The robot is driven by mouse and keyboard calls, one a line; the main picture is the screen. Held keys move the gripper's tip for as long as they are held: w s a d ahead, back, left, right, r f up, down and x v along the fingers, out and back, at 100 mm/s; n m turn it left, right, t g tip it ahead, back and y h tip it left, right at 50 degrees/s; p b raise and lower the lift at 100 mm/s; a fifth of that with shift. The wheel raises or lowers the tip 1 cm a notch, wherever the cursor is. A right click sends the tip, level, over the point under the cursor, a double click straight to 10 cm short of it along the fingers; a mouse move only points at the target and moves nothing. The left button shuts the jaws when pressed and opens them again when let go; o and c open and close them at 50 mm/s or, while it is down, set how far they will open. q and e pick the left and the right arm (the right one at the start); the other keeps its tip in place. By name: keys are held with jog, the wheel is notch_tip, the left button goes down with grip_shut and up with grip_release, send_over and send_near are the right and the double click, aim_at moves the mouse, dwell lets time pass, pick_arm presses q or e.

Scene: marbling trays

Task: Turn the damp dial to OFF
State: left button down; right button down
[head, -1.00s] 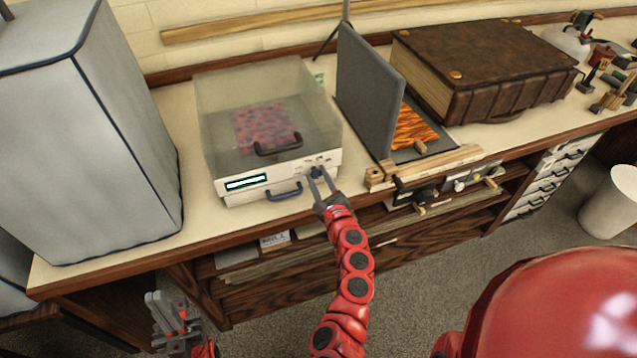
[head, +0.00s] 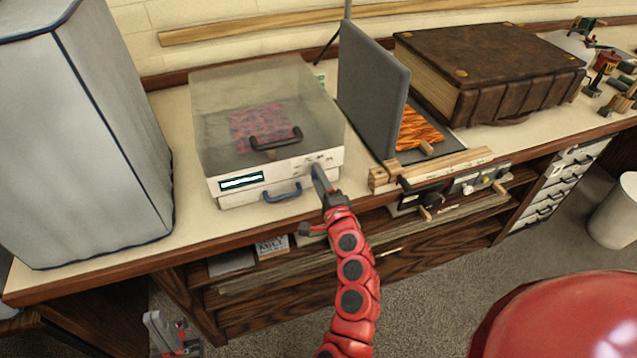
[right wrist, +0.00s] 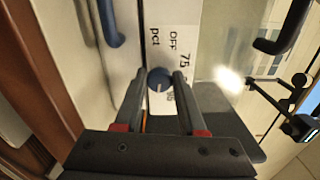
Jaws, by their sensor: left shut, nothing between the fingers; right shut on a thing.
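The damp dial (right wrist: 159,80) is a small blue knob on the white front panel of the clear-lidded box (head: 226,199). In the right wrist view it sits between my right fingertips, beside a label (right wrist: 173,50) reading OFF, 75 and pct. A further number there is partly hidden, and I cannot read the dial's pointer surely. My right gripper (head: 316,172) is shut on the dial; its fingers also show in the right wrist view (right wrist: 161,85). In the head view the fingers hide the dial. My left gripper (head: 168,338) is shut and empty, low at the left below the counter.
The box has a black lid handle (head: 276,140), a blue drawer handle (head: 283,193) and a lit display (head: 241,181). A grey covered block (head: 85,140) stands left. A grey upright panel (head: 370,90), wooden rail (head: 440,168) and large brown book (head: 490,70) stand right.

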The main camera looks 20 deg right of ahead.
jog(key=n+b, duration=0.2)
jog(key=n, duration=0.2)
jog(key=shift+f, duration=0.1)
jog(key=shift+n+b, duration=0.6)
jog(key=shift+n, duration=0.9)
jog(key=shift+f, duration=0.1)
jog(key=c, duration=0.5)
grip_release()
